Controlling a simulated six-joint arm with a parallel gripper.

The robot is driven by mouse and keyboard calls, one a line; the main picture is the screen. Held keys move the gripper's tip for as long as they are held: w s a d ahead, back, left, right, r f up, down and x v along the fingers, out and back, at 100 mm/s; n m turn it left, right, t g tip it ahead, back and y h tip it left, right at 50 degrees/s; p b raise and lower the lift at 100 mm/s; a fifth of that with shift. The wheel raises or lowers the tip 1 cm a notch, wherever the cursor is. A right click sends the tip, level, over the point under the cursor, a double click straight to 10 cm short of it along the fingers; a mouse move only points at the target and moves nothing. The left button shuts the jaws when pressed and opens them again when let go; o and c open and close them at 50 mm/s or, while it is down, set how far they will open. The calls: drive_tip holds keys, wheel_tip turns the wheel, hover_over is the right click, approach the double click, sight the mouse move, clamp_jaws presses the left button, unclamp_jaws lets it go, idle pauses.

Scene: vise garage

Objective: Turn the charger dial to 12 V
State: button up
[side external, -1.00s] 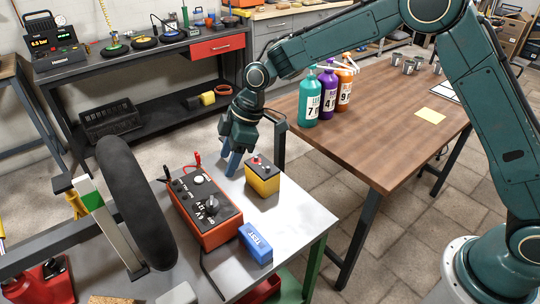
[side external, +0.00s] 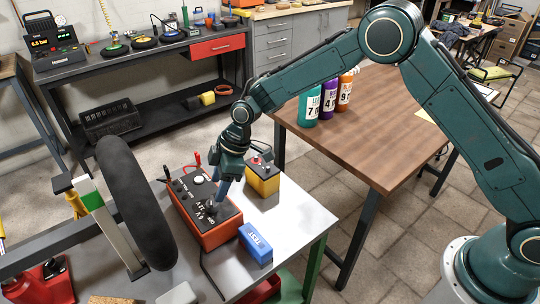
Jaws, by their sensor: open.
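The charger (side external: 212,236) is an orange box with a dark top panel, lying on the grey bench on the near side. Its dial (side external: 210,207) is a knob towards the near right part of the panel, with "12 V", "6 V" and "OFF" lettering around it. The dial's pointer direction is too small to tell. My gripper (side external: 221,190) points down over the charger, its blue fingers open and close to the dial. The fingers partly cover the far side of the panel. I cannot tell whether they touch the dial.
A yellow battery (side external: 263,180) stands just right of my gripper. A blue "TEST" block (side external: 255,245) lies right of the charger. A black tire (side external: 137,205) stands to the left. Red and black leads rise behind the charger. Coloured bottles (side external: 328,100) stand on the wooden table (side external: 390,130).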

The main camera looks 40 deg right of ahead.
sight(213, 199)
drive_tip(key=shift+x, duration=2.9)
drive_tip(key=c, duration=1)
drive_tip(key=shift+o, duration=0.2)
